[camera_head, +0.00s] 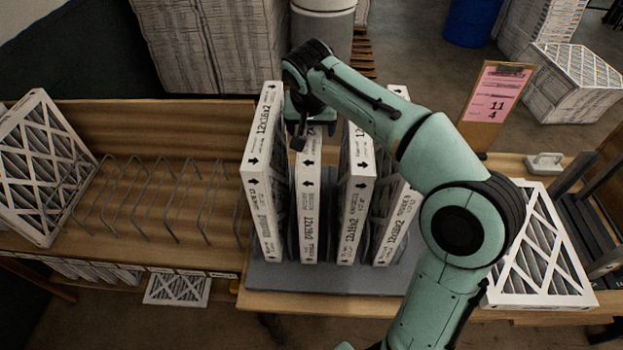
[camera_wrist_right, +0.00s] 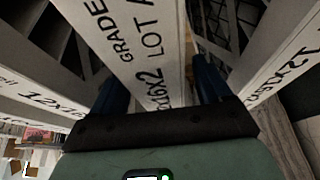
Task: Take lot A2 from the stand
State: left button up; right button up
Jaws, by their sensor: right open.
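Several white boxed filters stand upright side by side on the grey stand (camera_head: 330,279). My right gripper (camera_head: 314,133) is over the far upper part of the second filter from the left (camera_head: 308,205). In the right wrist view, its blue fingers (camera_wrist_right: 157,85) are open, one on each side of a filter (camera_wrist_right: 145,40) printed "GRADE" and "LOT A"; the lot number after the A is cut off. I cannot tell whether the fingers touch it. Neighbouring filters stand left (camera_head: 262,190) and right (camera_head: 350,215). My left gripper is not in view.
An empty wire rack (camera_head: 165,200) is at left, with a leaning filter (camera_head: 40,165) at its end. A filter lies flat (camera_head: 540,260) at right, beside a dark rack (camera_head: 590,220). A pink-sheeted clipboard (camera_head: 492,103) stands behind. Gaps beside the straddled filter are narrow.

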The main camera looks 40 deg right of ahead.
jog(key=shift+f, duration=0.2)
dwell(0.4)
grip_shut()
